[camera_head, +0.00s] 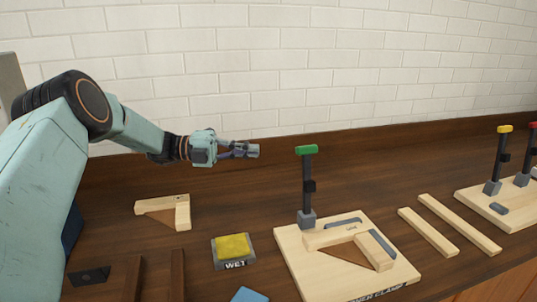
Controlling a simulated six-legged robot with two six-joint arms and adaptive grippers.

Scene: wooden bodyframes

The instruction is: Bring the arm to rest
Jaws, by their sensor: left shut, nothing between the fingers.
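My left arm comes in from the left, and its gripper (248,150) points right above the rear of the dark wooden counter. The gripper is shut and empty. It is apart from everything on the counter, up and left of the green-topped clamp (308,185). My right gripper does not show.
The green-topped clamp stands on a light board (290,265) holding a wooden frame piece (375,253). Another wooden corner piece (183,212) and a yellow sponge (233,246) on a "WET" pad lie left. Two wooden strips (458,223) and a second clamp board (480,200) lie right.

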